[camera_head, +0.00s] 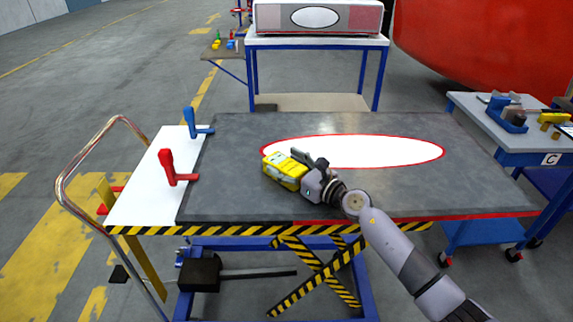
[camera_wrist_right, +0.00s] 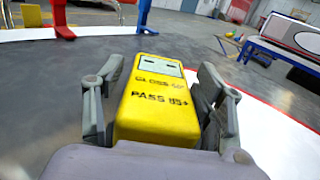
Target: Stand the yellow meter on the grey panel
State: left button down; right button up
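The yellow meter (camera_head: 285,170) is over the near middle of the grey panel (camera_head: 240,200), by the left end of the panel's white oval. In the right wrist view the meter (camera_wrist_right: 158,105) lies between the two fingers, its pale screen at the far end and its dark lettering facing the camera. My right gripper (camera_head: 304,172) reaches in from the lower right and appears shut on the meter's sides. The meter is tilted along the gripper, not upright. Whether its underside touches the panel is hidden. My left gripper is not in view.
A red clamp (camera_head: 170,168) and a blue clamp (camera_head: 194,124) stand at the panel's left edge on the white tabletop (camera_head: 135,200). A side bench (camera_head: 480,112) with tools is at the right. The panel's right part is clear.

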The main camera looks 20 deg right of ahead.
aim_at(302, 174)
jog(key=shift+o, duration=0.5)
jog(key=shift+r, duration=0.1)
jog(key=b+v, duration=0.1)
jog(key=v, duration=0.9)
jog(key=shift+s+d, duration=0.15)
jog(key=shift+s, duration=0.15)
jog(key=shift+s+d+b, duration=0.3)
jog(key=shift+s+b, duration=0.1)
jog(key=shift+s, duration=0.25)
